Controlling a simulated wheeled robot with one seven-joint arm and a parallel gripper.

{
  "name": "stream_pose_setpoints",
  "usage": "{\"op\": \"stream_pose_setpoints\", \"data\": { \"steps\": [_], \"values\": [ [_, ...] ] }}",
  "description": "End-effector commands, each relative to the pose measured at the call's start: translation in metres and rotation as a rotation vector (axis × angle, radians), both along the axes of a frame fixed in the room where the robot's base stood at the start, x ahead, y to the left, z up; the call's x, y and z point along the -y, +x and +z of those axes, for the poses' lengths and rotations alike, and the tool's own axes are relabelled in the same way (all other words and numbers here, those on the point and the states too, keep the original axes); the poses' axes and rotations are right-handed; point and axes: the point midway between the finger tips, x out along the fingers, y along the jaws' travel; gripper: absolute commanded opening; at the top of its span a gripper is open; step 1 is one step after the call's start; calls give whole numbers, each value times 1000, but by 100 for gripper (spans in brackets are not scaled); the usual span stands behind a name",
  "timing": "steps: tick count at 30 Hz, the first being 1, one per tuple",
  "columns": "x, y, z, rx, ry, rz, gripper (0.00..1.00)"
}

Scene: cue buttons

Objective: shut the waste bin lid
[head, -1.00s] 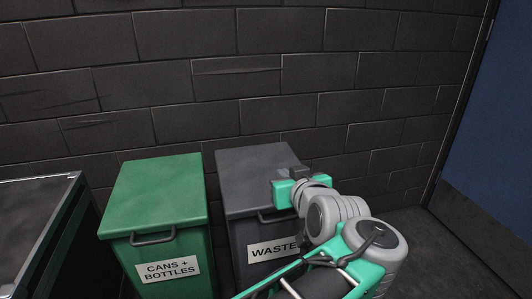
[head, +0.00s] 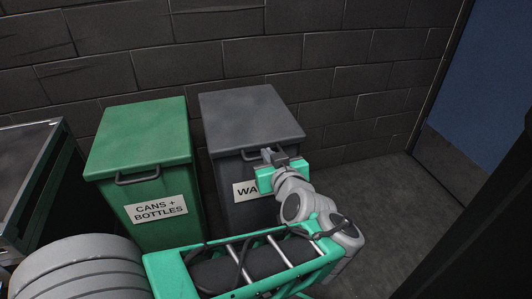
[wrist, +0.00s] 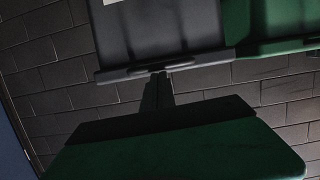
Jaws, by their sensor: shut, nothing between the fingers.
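The grey waste bin (head: 230,170) stands against the wall, its label partly hidden by my arm. Its lid (head: 248,112) lies flat over the top, with no gap that I can see. My gripper (head: 270,153) is shut and empty in front of the bin, by the lid's front edge, and covers part of the front handle. In the wrist view the picture is upside down: the bin's front (wrist: 165,30) and lid edge (wrist: 200,62) show at the top. The gripper's fingers (wrist: 157,85) point at the handle there; I cannot tell whether they touch it.
A green cans and bottles bin (head: 140,140) stands close on the left, its lid down. A dark container (head: 30,170) is at the far left. A brick wall (head: 330,60) is behind. Open floor (head: 400,200) lies to the right, before a blue door (head: 490,110).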

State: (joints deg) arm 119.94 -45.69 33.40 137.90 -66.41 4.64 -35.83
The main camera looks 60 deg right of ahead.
Motion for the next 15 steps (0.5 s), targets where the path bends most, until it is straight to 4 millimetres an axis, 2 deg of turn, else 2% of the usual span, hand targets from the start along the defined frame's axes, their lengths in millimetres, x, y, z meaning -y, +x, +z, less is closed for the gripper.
{"op": "stream_pose_setpoints", "data": {
  "steps": [1,8,15],
  "values": [
    [-5,-3,-34,-5,79,-9,0],
    [-5,-5,-34,-4,83,-10,0],
    [-25,-24,-8,2,48,-17,0]
  ]
}}
